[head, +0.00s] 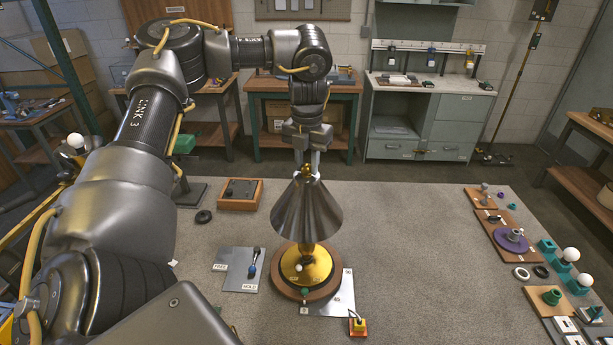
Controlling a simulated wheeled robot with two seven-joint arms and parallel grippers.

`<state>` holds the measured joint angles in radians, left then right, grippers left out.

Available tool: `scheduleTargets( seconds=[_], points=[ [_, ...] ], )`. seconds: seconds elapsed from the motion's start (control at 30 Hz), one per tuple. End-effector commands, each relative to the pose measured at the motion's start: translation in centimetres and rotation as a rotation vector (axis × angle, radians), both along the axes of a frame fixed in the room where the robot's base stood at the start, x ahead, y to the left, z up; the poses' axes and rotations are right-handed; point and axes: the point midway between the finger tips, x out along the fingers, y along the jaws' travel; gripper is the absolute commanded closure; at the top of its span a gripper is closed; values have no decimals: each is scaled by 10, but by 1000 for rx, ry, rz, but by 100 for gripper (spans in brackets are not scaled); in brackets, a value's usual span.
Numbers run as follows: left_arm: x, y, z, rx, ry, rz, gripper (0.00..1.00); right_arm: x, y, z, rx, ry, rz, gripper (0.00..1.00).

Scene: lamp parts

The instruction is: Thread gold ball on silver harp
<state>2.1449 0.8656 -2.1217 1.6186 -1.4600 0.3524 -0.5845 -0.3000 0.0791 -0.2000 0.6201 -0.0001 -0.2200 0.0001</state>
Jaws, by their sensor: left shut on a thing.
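A lamp stands upright in the middle of the table, with a silver-grey cone shade (308,212) over a gold base (306,265) on a round wooden foot (278,286). My left gripper (307,168) points straight down at the top of the shade. It is shut on the small gold ball (309,170), which sits right at the shade's peak between the fingertips. I cannot tell whether the ball touches the harp's tip. The silver harp is hidden by the shade and fingers. My right gripper is not in view.
A yellow-and-red button box (357,325) stands at the front. A wooden box (240,194) is behind left. Boards with small parts and white bulbs (571,254) line the right edge. The table right of the lamp is clear.

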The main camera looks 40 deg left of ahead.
Motion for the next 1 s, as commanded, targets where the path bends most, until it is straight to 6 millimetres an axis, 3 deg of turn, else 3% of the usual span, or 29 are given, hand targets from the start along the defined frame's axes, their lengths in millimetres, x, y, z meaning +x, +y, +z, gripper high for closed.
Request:
scheduleTargets(
  seconds=[0.13,0.17,0.33,0.7,0.87,1.0],
  points=[
    [-1,0,-2,0,4,-105,100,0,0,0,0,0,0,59],
    [-1,0,-2,0,4,-113,71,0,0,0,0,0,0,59],
    [-1,0,-1,1,2,-107,49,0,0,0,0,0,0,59],
    [1,0,5,1,-1,-106,48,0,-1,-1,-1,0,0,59],
    [1,0,28,3,-5,-105,48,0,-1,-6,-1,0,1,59],
    [1,0,58,4,-6,-105,48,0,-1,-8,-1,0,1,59]
  ],
)
